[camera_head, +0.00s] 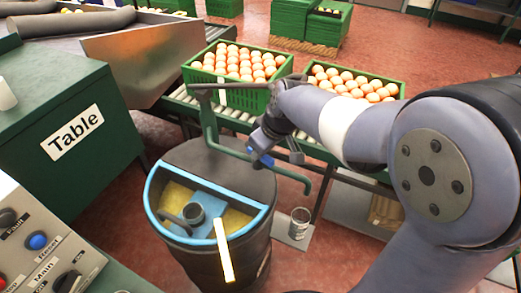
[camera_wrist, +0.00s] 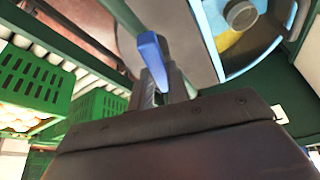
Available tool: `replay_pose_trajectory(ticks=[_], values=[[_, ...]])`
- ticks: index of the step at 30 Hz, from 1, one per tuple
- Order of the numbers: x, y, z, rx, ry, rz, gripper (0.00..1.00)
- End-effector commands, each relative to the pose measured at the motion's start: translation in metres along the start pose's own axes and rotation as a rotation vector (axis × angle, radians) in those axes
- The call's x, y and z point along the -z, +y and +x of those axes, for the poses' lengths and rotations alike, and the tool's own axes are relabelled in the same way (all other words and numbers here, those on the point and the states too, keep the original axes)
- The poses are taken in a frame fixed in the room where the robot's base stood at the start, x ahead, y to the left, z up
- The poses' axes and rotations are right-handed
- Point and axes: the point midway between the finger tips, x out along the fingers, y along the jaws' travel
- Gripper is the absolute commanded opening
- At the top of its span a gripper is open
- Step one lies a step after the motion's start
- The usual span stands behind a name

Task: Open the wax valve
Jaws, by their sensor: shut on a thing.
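The wax valve's blue handle (camera_wrist: 151,55) shows in the wrist view, sticking up from between my gripper's fingers (camera_wrist: 168,88). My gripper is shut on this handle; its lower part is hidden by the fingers. In the head view, my gripper (camera_head: 262,146) is at the green pipe (camera_head: 228,148) above the back of the dark drum. Blue parts show there, but my arm partly covers the valve. The drum's blue-rimmed opening (camera_head: 152,190) shows yellowish contents around a grey round fitting (camera_head: 194,212).
A metal can (camera_head: 299,223) stands on the right. A green table cabinet (camera_head: 100,85) and a control panel (camera_head: 45,245) are on the left. Red floor shows between them.

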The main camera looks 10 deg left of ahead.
Motion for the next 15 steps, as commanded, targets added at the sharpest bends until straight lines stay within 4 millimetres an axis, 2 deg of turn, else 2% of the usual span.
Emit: replay_pose_trajectory(ticks=[15], values=[[0.0002, 0.0005, -0.0002, 0.017, 0.000, -0.042, 0.00]])
